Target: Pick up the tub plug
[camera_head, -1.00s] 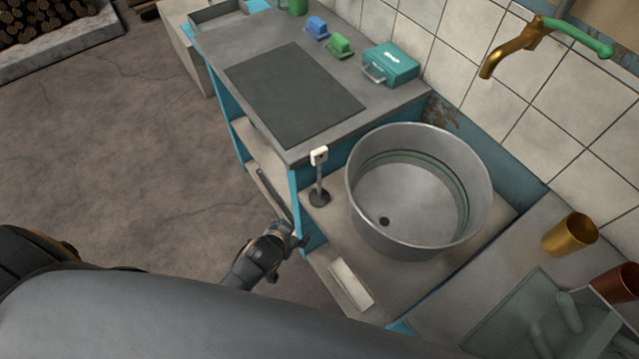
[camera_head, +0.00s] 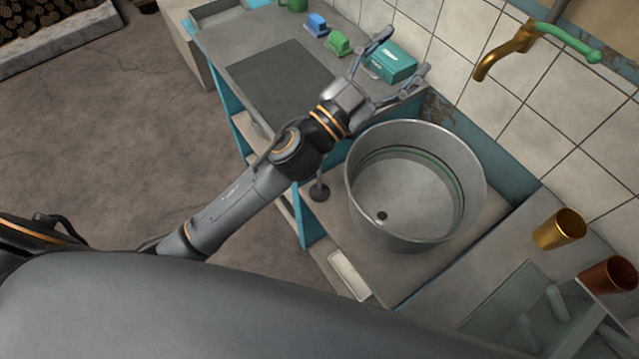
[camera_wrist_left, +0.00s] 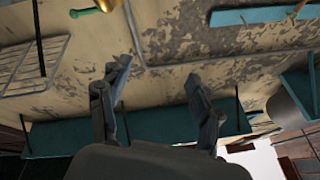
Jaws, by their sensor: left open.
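The round metal tub (camera_head: 415,190) stands on the low counter, with a small dark drain hole in its floor. Just left of it, outside, a dark round base with a short stem (camera_head: 319,191) stands on the counter; it looks like the tub plug. My left forearm hides its upper part. My left gripper (camera_head: 404,53) is open and empty, above the counter by the teal box, beyond the tub and well away from the plug. In the left wrist view the open fingers (camera_wrist_left: 157,72) point at a stained wall; no plug shows there. My right gripper is not in view.
A teal box (camera_head: 392,63), a blue item (camera_head: 317,24) and a green item (camera_head: 339,43) sit on the higher counter. A gold tap (camera_head: 505,52) hangs from the wall. A gold cup (camera_head: 560,229) and a copper cup (camera_head: 607,274) stand at right.

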